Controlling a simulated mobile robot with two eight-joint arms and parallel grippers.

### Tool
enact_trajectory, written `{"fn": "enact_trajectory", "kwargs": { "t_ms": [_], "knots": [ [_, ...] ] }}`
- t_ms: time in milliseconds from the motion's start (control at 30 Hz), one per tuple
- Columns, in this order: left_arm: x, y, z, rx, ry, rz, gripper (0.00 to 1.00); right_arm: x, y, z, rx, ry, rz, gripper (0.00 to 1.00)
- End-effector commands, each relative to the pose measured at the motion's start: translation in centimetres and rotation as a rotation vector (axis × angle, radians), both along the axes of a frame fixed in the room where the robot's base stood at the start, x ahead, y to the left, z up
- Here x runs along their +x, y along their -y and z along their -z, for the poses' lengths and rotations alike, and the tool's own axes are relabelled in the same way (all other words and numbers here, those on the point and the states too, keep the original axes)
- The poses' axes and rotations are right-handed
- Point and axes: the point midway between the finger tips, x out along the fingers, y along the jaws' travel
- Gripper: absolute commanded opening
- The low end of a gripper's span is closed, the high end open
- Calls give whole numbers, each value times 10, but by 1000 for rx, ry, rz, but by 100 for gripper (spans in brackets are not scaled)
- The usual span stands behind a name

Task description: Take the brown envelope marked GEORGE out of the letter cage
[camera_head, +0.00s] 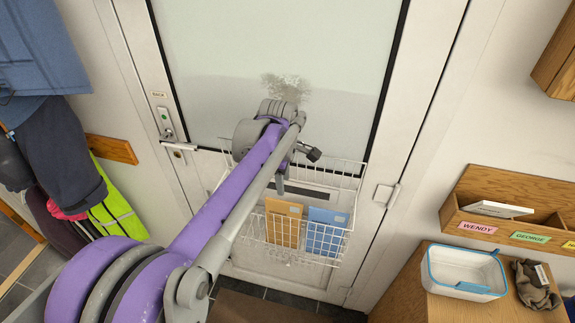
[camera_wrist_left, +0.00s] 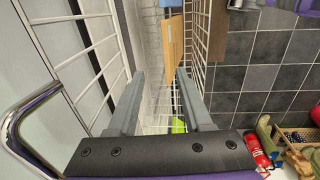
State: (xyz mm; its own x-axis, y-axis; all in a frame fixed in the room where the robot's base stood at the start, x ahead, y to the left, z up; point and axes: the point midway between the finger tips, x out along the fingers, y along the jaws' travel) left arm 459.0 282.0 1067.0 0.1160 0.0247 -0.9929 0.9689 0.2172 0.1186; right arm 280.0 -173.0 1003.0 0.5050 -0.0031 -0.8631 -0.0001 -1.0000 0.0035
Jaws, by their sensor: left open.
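The white wire letter cage (camera_head: 349,234) hangs on the door below the glass. A brown envelope (camera_head: 284,223) stands upright in it, with a blue envelope (camera_head: 325,232) to its right. I cannot read a name on either. My left gripper (camera_head: 281,186) reaches over the cage, mostly hidden behind its own wrist. In the left wrist view its two grey fingers (camera_wrist_left: 161,88) are apart and point into the cage. The brown envelope (camera_wrist_left: 173,47) shows beyond the fingertips, with no grip on it. My right gripper is not in view.
The door handle (camera_head: 178,146) is left of the cage. Coats (camera_head: 58,150) hang at the far left. At the right are a wooden name rack (camera_head: 500,212) with WENDY and GEORGE labels and a cabinet bearing a white-and-blue tub (camera_head: 465,272). The cage's wires surround the fingers.

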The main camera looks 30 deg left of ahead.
Motion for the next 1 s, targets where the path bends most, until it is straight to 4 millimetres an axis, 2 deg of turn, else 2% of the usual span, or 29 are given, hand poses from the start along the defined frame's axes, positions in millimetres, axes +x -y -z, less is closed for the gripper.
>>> {"fn": "enact_trajectory", "kwargs": {
  "t_ms": [167, 367, 800, 1000],
  "knots": [
    [1, -1, 3, -3, -4, -18, 50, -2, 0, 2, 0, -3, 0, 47],
    [0, -1, 18, -3, -7, -17, 50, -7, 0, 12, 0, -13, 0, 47],
    [-1, -1, 81, -2, -7, -15, 50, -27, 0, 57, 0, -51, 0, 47],
    [0, -1, 99, -2, -5, -15, 50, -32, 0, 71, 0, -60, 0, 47]
  ]
}}
